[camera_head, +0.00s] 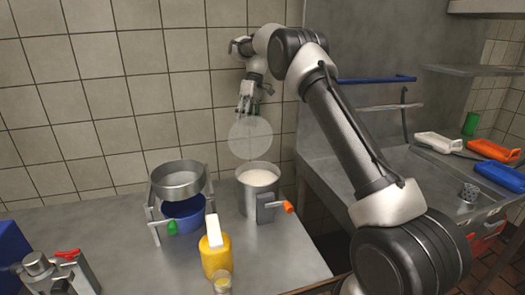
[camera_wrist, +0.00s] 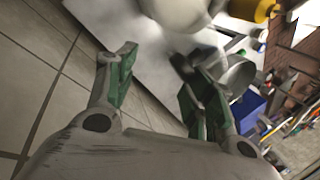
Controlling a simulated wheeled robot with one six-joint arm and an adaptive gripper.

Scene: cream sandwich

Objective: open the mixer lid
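The mixer (camera_head: 258,201) is a metal pot with an orange-handled crank, standing on the counter with white contents visible inside. A translucent round lid (camera_head: 250,138) stands raised, roughly upright, at the back of its rim. My gripper (camera_head: 246,103) is just above the lid's top edge; I cannot tell whether it touches it. In the wrist view my gripper (camera_wrist: 160,78) has its two green-padded fingers spread apart, with nothing clearly held between them. A dark piece shows close to the right finger, and the blurred pale pot (camera_wrist: 178,12) is at the top.
Left of the mixer is a metal sieve (camera_head: 178,184) on a stand over a blue bowl (camera_head: 186,222). A yellow bottle (camera_head: 216,258) stands in front. A red-handled device (camera_head: 62,272) is at lower left. A tiled wall is close behind; a sink (camera_head: 420,180) lies right.

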